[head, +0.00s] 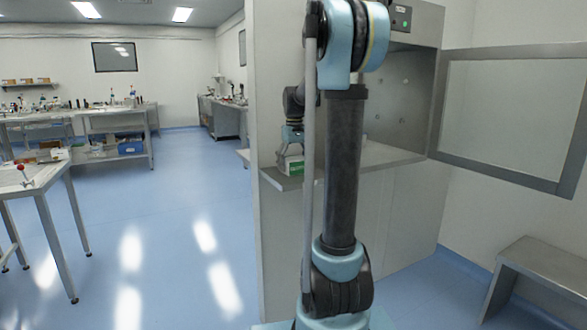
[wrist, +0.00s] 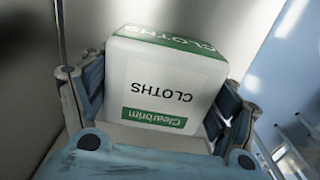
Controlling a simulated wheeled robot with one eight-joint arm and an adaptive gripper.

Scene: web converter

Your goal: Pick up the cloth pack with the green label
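The cloth pack (wrist: 165,88) is a white block with a green band on top, the word CLOTHS and a green label (wrist: 155,118), upside down in the wrist view. My gripper (wrist: 158,100) has one finger along each side of the pack. Both fingers appear to touch it, so it looks shut on the pack. In the head view my gripper (head: 291,138) reaches down over the pack (head: 292,166), at the left edge of the cabinet's work surface. Whether the pack's underside rests on the surface is hard to tell.
The metal cabinet's work surface (head: 385,155) is mostly clear to the right of the pack. Its door (head: 510,115) stands open at the right. A bench (head: 545,262) stands at the lower right. Lab tables (head: 115,112) stand at the left, with open blue floor (head: 165,205) between.

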